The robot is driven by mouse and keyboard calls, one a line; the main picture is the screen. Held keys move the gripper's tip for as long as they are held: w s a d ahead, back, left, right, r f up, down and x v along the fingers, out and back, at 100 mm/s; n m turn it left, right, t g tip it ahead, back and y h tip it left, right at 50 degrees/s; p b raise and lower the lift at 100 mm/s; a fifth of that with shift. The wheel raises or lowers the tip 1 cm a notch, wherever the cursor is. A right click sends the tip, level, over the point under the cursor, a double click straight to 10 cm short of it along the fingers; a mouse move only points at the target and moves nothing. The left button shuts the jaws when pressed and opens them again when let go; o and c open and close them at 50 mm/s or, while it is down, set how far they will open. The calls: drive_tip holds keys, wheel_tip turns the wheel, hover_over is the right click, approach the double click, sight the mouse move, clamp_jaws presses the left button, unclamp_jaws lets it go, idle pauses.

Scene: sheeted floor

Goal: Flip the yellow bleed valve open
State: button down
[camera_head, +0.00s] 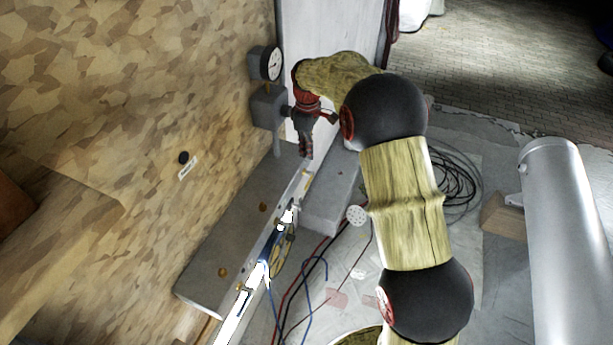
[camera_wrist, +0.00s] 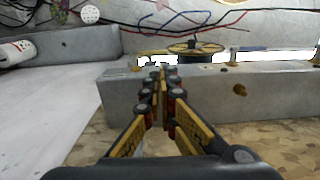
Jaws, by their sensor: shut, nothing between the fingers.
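My gripper (camera_head: 306,153) is shut and empty, pointing down beside the grey gauge block and above the far end of a long grey ledge. In the wrist view its fingertips (camera_wrist: 161,72) meet in front of the ledge's side. A small yellow piece (camera_head: 307,182), which may be the bleed valve, shows at the ledge's far edge, just below the gripper in the head view. A yellow strip also shows past the fingertips in the wrist view (camera_wrist: 146,53), partly hidden by them. I cannot tell its lever position or whether the fingers touch it.
A round pressure gauge (camera_head: 271,63) sits on a grey block (camera_head: 268,106) at the patterned wall. The grey ledge (camera_head: 225,245) carries brass knobs. A yellow spoked wheel (camera_wrist: 196,48) stands behind it. Red, black and blue cables (camera_head: 312,270) lie on the sheeted floor.

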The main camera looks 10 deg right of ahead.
sight(307, 185)
drive_tip(key=shift+w+d+f, duration=0.1)
drive_tip(key=shift+w, duration=0.05)
wheel_tip(307, 185, down, 14)
drive_tip(key=shift+b, duration=0.45)
idle(0.4)
